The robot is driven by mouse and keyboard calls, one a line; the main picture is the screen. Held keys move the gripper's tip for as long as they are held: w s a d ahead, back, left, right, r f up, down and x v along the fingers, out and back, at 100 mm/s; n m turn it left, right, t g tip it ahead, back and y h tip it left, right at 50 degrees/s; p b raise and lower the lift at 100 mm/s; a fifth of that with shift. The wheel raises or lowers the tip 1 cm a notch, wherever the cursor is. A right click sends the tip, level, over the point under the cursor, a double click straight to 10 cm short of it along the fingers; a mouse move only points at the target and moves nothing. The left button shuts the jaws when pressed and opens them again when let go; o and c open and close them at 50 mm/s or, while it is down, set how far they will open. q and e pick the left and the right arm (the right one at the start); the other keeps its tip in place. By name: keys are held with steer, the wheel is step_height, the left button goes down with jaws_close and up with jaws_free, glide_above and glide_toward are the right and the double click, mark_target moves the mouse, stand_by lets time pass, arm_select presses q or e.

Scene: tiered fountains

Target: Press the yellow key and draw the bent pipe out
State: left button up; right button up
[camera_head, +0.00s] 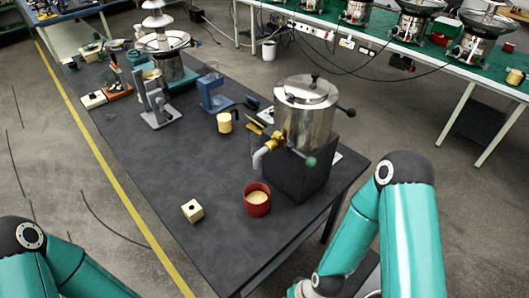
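A metal urn (305,112) with a lid and dark side handles stands on a black block (300,177) near the table's right edge. A brass-coloured fitting (276,141) sticks out at its lower left. A grey-white bent pipe (261,156) sits at the fitting's end and curves downward. Small yellow parts (254,127) show just behind the fitting; I cannot tell whether one is the yellow key. Both my arms show at the bottom, left and right, well apart from the urn. Neither gripper is in view.
On the dark table (170,185), a red cup (257,199) and a pale cube (192,211) stand in front of the urn. The table's left front is clear.

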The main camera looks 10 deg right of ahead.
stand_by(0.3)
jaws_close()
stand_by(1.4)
